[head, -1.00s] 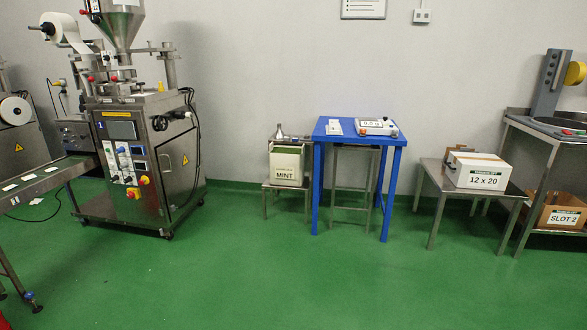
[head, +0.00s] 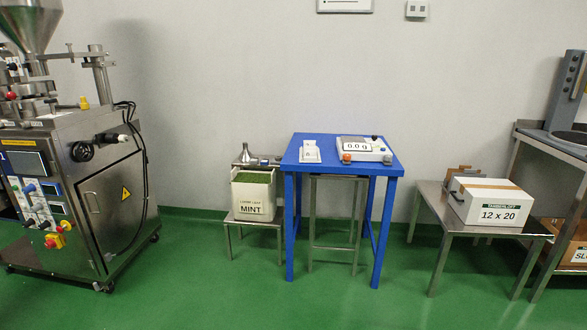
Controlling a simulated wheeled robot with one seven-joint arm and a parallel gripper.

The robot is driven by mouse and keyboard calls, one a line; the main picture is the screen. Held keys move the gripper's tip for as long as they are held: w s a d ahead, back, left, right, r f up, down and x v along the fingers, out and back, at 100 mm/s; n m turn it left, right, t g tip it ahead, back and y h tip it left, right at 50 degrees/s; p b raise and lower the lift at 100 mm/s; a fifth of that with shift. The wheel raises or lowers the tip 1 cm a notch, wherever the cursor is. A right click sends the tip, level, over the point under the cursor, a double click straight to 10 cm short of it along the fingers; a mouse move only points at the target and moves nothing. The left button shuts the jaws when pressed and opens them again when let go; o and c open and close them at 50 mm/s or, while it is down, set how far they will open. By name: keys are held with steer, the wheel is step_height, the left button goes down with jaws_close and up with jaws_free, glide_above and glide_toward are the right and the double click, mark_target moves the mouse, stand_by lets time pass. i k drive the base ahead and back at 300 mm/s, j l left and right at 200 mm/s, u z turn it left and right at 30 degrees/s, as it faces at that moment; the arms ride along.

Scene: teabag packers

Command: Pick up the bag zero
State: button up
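A small white packet-like item (head: 310,153) lies at the back left of the blue table (head: 300,166). It carries a small dark mark that is too small to read, so I cannot tell whether it is bag zero. A scale (head: 366,151) reading "0.0 g" stands to its right on the same table, with nothing clearly visible on it. My gripper is not in view.
A MINT bin (head: 254,196) on a low stand is left of the table. A steel packing machine (head: 100,180) is farther left. A "12 x 20" box (head: 490,203) sits on a steel table at right. Green floor (head: 220,300) in front is clear.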

mark_target(307, 152)
steer(key=i+l+u, duration=0.25)
steer(key=i+l, duration=0.2)
steer(key=i+l+u, duration=0.2)
steer(key=i+l, duration=0.3)
steer(key=i+l+u, duration=0.25)
steer(key=i+l, duration=0.15)
steer(key=l, duration=0.7)
steer(key=i+l, duration=0.15)
steer(key=l, duration=0.3)
steer(key=i+j+z, duration=0.35)
steer(key=i+j, duration=0.85)
steer(key=j, duration=0.15)
